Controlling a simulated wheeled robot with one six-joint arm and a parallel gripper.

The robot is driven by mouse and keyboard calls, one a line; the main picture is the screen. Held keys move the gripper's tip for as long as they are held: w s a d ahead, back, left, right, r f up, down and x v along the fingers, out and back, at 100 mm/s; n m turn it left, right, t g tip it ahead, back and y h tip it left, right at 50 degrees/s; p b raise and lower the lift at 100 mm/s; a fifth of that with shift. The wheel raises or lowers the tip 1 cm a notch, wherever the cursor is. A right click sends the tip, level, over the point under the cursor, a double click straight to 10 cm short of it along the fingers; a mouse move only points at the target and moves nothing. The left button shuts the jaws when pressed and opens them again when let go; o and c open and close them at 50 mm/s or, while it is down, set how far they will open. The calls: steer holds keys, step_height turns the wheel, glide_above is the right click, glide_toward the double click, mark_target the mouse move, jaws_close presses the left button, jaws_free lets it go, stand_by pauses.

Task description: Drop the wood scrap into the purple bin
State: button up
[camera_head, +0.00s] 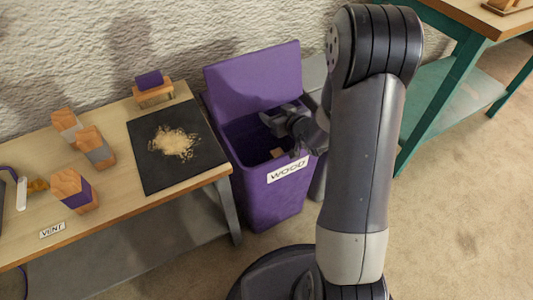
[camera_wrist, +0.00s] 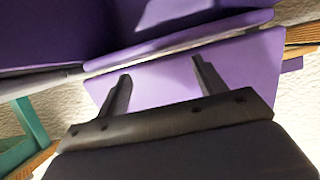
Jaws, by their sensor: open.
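The purple bin (camera_head: 262,190) stands open beside the bench, with its lid raised at the back and a WOOD label on its front. A small light-brown piece that looks like the wood scrap (camera_head: 277,152) shows inside the bin, below the rim; how deep it lies is hard to tell. My gripper (camera_head: 280,124) is over the bin's mouth, open, apart from the brown piece. In the wrist view my gripper (camera_wrist: 160,74) has its two fingers spread with nothing between them, and purple bin panels (camera_wrist: 240,65) fill the space beyond.
The bench (camera_head: 115,150) at left holds a dark mat (camera_head: 150,178) with shavings, several banded wood blocks (camera_head: 75,190), and a purple roll on a small wooden stand (camera_head: 153,92). A teal-legged table (camera_head: 440,100) stands at right. Floor is clear at lower right.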

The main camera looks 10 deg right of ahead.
steer(key=p+v, duration=0.2)
steer(key=v, duration=0.8)
steer(key=shift+s, duration=0.35)
steer(key=shift+d+r, duration=0.1)
steer(key=shift+r, duration=0.05)
steer(key=b+x, duration=0.2)
steer(key=x, duration=0.9)
steer(key=shift+s+r+p, duration=0.1)
steer(key=shift+r+p, duration=1.8)
steer(key=shift+r, duration=0.55)
steer(key=shift+f, duration=0.1)
